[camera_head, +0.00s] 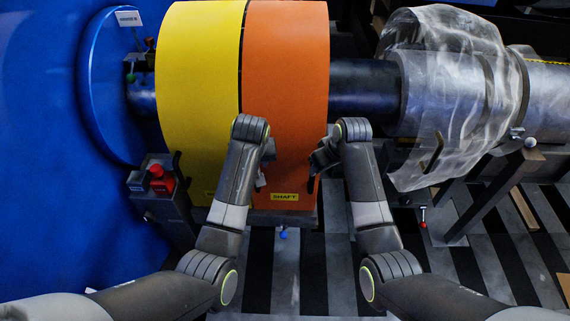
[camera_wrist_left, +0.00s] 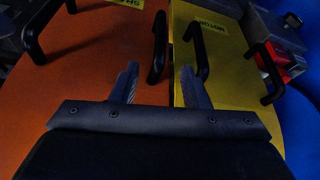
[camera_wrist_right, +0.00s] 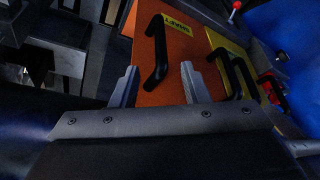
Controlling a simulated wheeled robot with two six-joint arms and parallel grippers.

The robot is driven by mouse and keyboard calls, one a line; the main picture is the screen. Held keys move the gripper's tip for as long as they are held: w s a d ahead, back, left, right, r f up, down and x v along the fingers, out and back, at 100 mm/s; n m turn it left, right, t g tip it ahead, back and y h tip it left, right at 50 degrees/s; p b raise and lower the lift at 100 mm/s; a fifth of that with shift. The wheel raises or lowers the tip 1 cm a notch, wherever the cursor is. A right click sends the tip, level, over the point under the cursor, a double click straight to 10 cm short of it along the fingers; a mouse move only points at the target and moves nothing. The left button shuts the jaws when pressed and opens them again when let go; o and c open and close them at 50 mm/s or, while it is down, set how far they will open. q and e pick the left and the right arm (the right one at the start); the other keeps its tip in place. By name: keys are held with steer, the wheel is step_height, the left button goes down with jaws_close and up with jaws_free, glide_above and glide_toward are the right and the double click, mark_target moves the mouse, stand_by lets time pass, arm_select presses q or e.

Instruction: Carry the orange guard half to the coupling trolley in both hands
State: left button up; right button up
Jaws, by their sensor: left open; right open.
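The orange guard half (camera_head: 285,60) is a curved shell over the dark shaft, with a yellow SHAFT label low on its front. It sits against the yellow guard half (camera_head: 198,70). My left gripper (camera_head: 264,165) is open at its front; in the left wrist view, an orange-side black handle (camera_wrist_left: 158,50) shows between the open fingers (camera_wrist_left: 160,80). My right gripper (camera_head: 322,160) is open at its right edge; in the right wrist view, another black handle (camera_wrist_right: 155,55) shows between the fingers (camera_wrist_right: 157,82). Contact with the handles cannot be told. I cannot identify the coupling trolley.
A blue motor housing (camera_head: 50,220) fills the left. A red-button box (camera_head: 160,180) stands beside the yellow half. Clear film (camera_head: 450,100) wraps a grey cylinder at right, with a support frame beneath. Striped floor (camera_head: 320,270) shows below.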

arm_select(q)
steer(key=x, duration=1)
steer(key=shift+d, duration=0.1)
arm_select(e)
steer(key=x, duration=1)
steer(key=shift+r, duration=0.1)
arm_select(q)
jaws_close()
arm_select(e)
jaws_close()
arm_select(q)
steer(key=shift+w+r, duration=0.1)
steer(key=shift+r, duration=0.1)
arm_select(e)
steer(key=shift+w+r, duration=0.1)
steer(key=shift+r, duration=0.05)
